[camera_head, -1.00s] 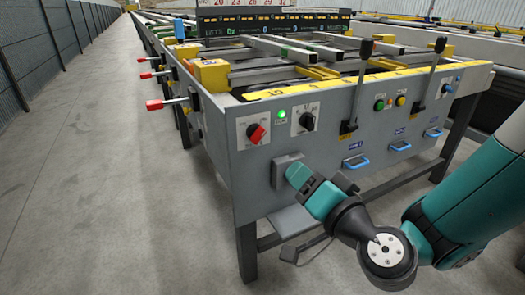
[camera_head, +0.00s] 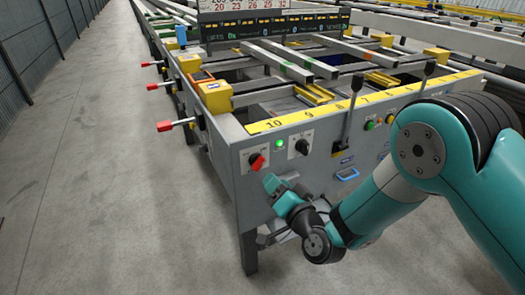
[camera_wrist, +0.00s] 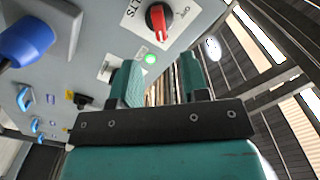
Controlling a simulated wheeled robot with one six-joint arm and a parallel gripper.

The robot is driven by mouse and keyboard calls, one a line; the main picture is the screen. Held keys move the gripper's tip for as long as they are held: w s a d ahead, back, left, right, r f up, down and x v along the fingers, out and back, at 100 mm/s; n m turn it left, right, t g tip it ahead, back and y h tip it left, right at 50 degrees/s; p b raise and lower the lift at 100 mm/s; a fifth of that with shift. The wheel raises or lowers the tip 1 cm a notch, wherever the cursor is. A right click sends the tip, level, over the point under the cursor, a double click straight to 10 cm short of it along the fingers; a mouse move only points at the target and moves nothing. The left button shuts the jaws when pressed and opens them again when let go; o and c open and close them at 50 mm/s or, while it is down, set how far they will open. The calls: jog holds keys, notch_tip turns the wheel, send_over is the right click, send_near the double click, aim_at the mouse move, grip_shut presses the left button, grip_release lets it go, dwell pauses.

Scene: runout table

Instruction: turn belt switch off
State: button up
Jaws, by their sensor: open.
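The likely belt switch is a red-handled rotary switch (camera_head: 257,162) on a white plate at the left of the grey front panel. In the wrist view this red switch (camera_wrist: 160,18) shows at the top, beside partly cut lettering like "LTS". Its handle sits slanted in the head view. My gripper (camera_head: 281,183) is below and right of it, in front of the panel. In the wrist view my gripper (camera_wrist: 160,75) is open and empty, apart from the switch. A lit green lamp (camera_wrist: 150,59) shows just beyond the fingertips.
A black rotary switch (camera_head: 301,147) sits right of the red one, with a lever (camera_head: 350,105) farther right. Blue handles (camera_head: 347,174) stick out of the panel. Red-tipped levers (camera_head: 165,126) project from the table's left side. The floor (camera_head: 110,200) at left is clear.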

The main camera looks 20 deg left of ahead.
aim_at(262, 165)
jog(key=shift+w+a+r+p, duration=0.2)
jog(key=shift+w+a+p, duration=0.3)
jog(key=shift+p, duration=0.85)
jog(key=shift+w+a+r+p, duration=0.2)
jog(key=shift+w+a+p, duration=0.3)
jog(key=shift+p, duration=0.8)
jog(key=x, duration=0.2)
jog(key=f+x, duration=0.1)
jog(key=x, duration=0.1)
jog(key=shift+a, duration=0.2)
jog(key=shift+w+a+r, duration=0.1)
jog(key=shift+w+a, duration=0.35)
grip_shut()
jog(key=shift+d, duration=0.15)
